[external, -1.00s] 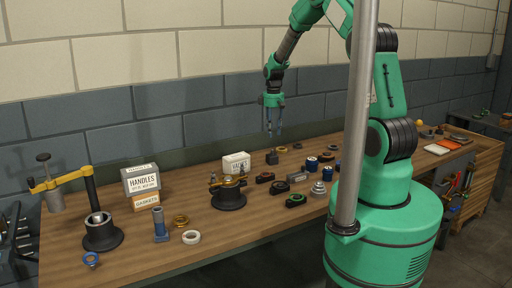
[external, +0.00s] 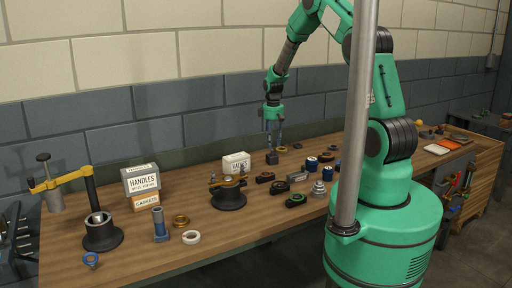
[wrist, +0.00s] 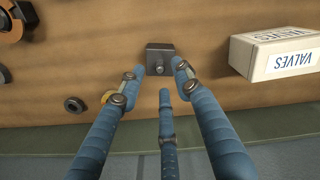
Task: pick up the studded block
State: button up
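The studded block, a small dark grey block with a stud on it (wrist: 160,57), lies on the wooden bench. In the external view the block (external: 272,158) sits just below my gripper, right of the valves box. My gripper (external: 273,146) points down over it, its fingertips close to the block. In the wrist view my gripper (wrist: 158,82) has blue fingers spread apart with nothing between the tips. The block appears just beyond the fingertips, between the two outer fingers. I cannot tell whether any finger touches it.
The valves box (wrist: 276,53) stands beside the block; it also shows in the external view (external: 236,162). Dark round parts (wrist: 74,105) lie near on the other side. Several small parts, such as a black flanged piece (external: 265,178), lie in front. The blue wall is close behind.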

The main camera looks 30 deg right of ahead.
aim_at(272, 159)
jog(key=shift+f, duration=1.95)
grip_shut()
jog(key=shift+w+r, duration=0.1)
jog(key=shift+w, duration=0.05)
